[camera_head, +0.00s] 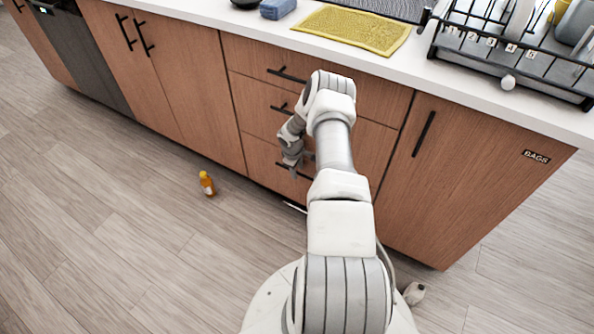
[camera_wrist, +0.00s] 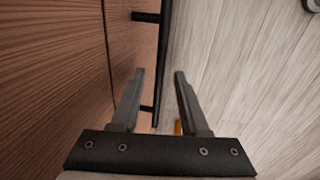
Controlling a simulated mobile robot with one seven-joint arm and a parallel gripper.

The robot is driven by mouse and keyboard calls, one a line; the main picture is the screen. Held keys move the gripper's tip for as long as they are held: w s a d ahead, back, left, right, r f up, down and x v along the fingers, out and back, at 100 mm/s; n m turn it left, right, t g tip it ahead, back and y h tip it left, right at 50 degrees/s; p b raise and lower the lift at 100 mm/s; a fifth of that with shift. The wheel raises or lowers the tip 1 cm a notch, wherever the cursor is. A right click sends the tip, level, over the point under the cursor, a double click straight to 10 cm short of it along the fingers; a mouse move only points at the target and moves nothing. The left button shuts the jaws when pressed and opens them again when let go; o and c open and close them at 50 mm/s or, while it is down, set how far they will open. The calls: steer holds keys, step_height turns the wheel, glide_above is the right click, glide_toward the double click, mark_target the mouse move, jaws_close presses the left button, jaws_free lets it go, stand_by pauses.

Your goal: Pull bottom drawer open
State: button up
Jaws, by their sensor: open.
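The bottom drawer (camera_head: 262,168) is the lowest of three wooden drawers in the island and looks closed. Its black bar handle (camera_head: 285,167) is partly hidden by my gripper. My gripper (camera_head: 296,160) is low in front of this drawer. In the wrist view my gripper (camera_wrist: 159,71) is open, with one finger on each side of the black handle bar (camera_wrist: 166,35). The bar runs between the fingers, and the wooden drawer front (camera_wrist: 60,70) lies to the left. I cannot tell whether either finger touches the bar.
The top drawer handle (camera_head: 287,75) and middle drawer handle (camera_head: 281,110) are above. A small orange bottle (camera_head: 207,183) stands on the floor left of my gripper. A cabinet door (camera_head: 440,170) is on the right. The countertop holds a yellow towel (camera_head: 352,29) and dish rack (camera_head: 510,50).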

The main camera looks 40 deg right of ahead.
jaws_close()
stand_by(1.4)
